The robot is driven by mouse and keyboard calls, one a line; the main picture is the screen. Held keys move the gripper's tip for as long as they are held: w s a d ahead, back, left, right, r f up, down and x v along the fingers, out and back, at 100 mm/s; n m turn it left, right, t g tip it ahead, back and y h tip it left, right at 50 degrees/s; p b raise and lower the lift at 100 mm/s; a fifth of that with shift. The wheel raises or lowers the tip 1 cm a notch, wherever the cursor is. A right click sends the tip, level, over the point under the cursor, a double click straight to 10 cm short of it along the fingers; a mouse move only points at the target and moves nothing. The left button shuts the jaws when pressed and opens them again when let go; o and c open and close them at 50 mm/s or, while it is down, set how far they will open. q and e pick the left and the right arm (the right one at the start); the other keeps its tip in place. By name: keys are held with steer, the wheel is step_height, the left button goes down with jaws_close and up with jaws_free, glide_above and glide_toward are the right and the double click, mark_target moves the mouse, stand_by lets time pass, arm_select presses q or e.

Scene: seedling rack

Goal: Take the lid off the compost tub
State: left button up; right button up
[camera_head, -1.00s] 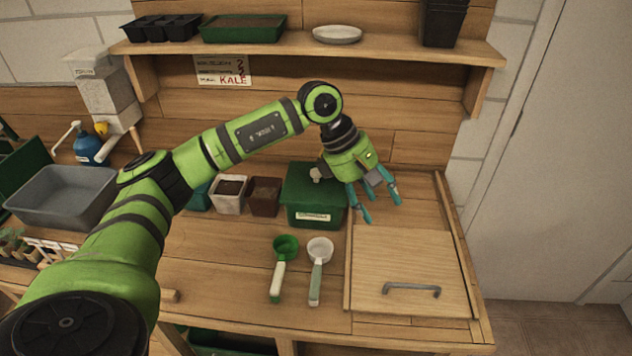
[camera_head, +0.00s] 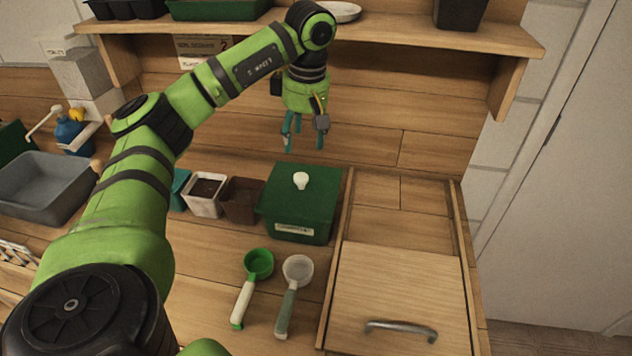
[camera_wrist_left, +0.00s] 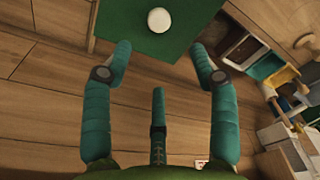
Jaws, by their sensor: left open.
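The compost tub (camera_head: 302,222) is a dark green box with a pale label on its front, standing on the bench. Its green lid (camera_head: 325,187) is on, with a white round knob (camera_head: 301,181) on top. In the left wrist view the lid (camera_wrist_left: 190,36) and its knob (camera_wrist_left: 159,20) show at the top, beyond the fingertips. My left gripper (camera_head: 290,146) is open and empty, pointing down above and behind the tub, apart from the knob. It also shows in the left wrist view (camera_wrist_left: 160,62). My right gripper is not in view.
Brown and white pots (camera_head: 242,199) stand left of the tub. A green scoop (camera_head: 259,264) and a white scoop (camera_head: 298,269) lie in front. A wooden sliding panel (camera_head: 400,290) with a grey handle is at right. A shelf (camera_head: 400,38) is above.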

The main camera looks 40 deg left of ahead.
arm_select(q)
steer(key=b, duration=0.4)
glide_above(301, 176)
steer(key=f, duration=0.4)
steer(key=shift+s+d+f, duration=0.2)
steer(key=shift+s+d, duration=0.15)
steer(key=shift+w+f, duration=0.1)
steer(key=shift+f, duration=0.15)
steer(key=f, duration=0.1)
steer(key=f+p, duration=0.2)
steer(key=shift+w+a+f, duration=0.15)
steer(key=shift+a+f, duration=0.1)
steer(key=shift+f, duration=0.1)
step_height(301, 176, down, 2)
steer(key=shift+w+a+f+p, duration=0.1)
steer(key=shift+f+p, duration=0.05)
steer(key=shift+p, duration=0.2)
steer(key=shift+f, duration=0.3)
steer(key=c, duration=0.3)
jaws_close()
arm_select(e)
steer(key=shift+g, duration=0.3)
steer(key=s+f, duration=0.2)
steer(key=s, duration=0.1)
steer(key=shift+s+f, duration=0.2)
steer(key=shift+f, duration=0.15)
